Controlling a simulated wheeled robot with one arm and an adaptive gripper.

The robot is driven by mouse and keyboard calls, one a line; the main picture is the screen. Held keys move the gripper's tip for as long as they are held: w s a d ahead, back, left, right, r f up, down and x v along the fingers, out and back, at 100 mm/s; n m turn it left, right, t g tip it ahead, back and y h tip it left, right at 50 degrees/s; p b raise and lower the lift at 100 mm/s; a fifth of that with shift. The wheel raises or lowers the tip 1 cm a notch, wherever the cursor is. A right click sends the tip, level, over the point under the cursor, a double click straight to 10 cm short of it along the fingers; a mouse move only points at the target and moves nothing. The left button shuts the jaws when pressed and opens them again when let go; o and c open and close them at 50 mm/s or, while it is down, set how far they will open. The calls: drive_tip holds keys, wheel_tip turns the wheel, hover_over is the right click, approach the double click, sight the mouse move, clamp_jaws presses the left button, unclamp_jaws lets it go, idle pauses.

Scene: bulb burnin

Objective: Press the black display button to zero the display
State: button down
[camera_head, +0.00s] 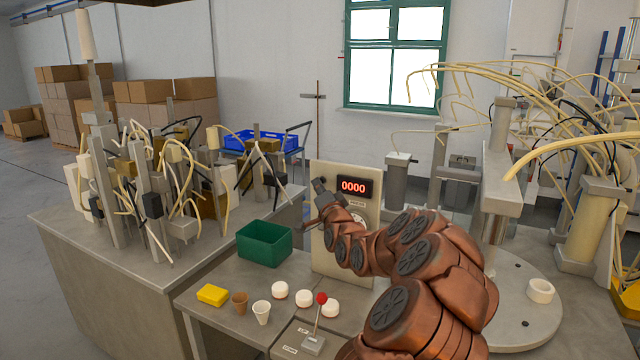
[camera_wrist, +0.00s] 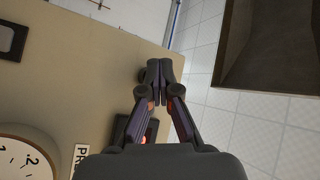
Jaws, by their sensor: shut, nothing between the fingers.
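The display (camera_head: 353,187) on the upper part of the beige panel (camera_head: 330,262) reads 0000 in red in the head view. My gripper (camera_head: 318,184) is shut and empty at the panel's upper left, left of the display. In the wrist view its fingertips (camera_wrist: 160,70) are together over the panel face (camera_wrist: 100,70), close to its edge. A dark rounded shape shows just behind the fingertips; I cannot tell whether it is the black button or whether they touch it. A dark block (camera_wrist: 121,130) is partly hidden by a finger.
A dial (camera_wrist: 28,150) is on the panel. On the bench are a green bin (camera_head: 264,243), a yellow block (camera_head: 212,295), small cups (camera_head: 261,312), white round pieces and a red-knobbed lever (camera_head: 321,299). A cable-filled rack (camera_head: 150,190) stands left; a round plate (camera_head: 520,325) lies right.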

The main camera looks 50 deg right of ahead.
drive_tip(key=shift+s+a+b, duration=0.3)
drive_tip(key=shift+a+b, duration=0.5)
drive_tip(key=shift+b, duration=0.05)
drive_tip(key=shift+a, duration=0.1)
drive_tip(key=shift+s+a+b, duration=0.25)
drive_tip(key=shift+a+b, duration=0.25)
drive_tip(key=shift+a, duration=0.25)
drive_tip(key=shift+s+a+b, duration=0.2)
drive_tip(key=shift+a+b, duration=0.3)
drive_tip(key=shift+a, duration=0.3)
drive_tip(key=shift+s+a+b, duration=0.25)
drive_tip(key=shift+a+b, duration=0.25)
drive_tip(key=shift+a, duration=0.25)
